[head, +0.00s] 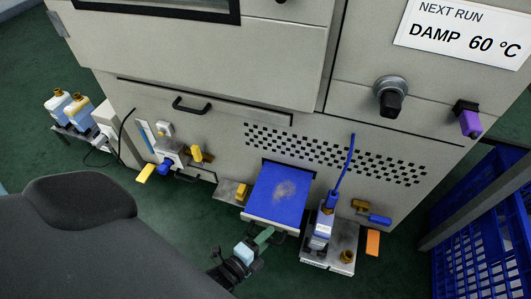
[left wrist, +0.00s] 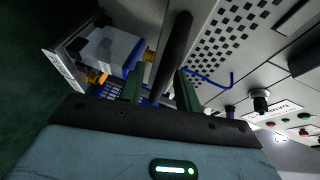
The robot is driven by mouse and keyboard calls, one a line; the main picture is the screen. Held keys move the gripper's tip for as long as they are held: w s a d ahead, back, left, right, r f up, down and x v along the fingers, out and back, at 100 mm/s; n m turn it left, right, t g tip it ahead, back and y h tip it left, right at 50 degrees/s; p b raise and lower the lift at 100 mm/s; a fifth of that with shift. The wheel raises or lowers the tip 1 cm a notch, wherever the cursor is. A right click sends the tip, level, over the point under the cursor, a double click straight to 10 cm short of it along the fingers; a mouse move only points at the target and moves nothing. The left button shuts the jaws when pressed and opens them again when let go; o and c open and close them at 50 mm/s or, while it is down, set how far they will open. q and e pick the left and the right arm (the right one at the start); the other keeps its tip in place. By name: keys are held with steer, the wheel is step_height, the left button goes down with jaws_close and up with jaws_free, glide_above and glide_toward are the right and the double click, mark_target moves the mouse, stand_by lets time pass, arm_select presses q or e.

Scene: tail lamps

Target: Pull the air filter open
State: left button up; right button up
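The air filter (head: 281,193) is a blue panel with a grey dusty patch, in a pale frame that sticks out from the lower front of the cabinet. My left gripper (head: 266,236) is low at the front edge of that frame. In the left wrist view, a dark bar-shaped handle (left wrist: 175,55) runs between the two green fingers of my left gripper (left wrist: 158,88). A gap shows between the bar and the left finger, so the gripper looks open around it. The filter's blue face is not clear in that view. My right gripper is not in view.
A tray (head: 312,260) with a blue-and-white bottle (head: 321,229) stands right of the filter. A blue crate (head: 485,235) is at the far right. Several small yellow and blue fittings sit left of the filter. Open green floor lies in front.

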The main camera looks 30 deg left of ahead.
arm_select(q)
steer(key=p+v, duration=0.1)
steer(key=v, duration=0.6)
steer(key=shift+s+p, duration=0.4)
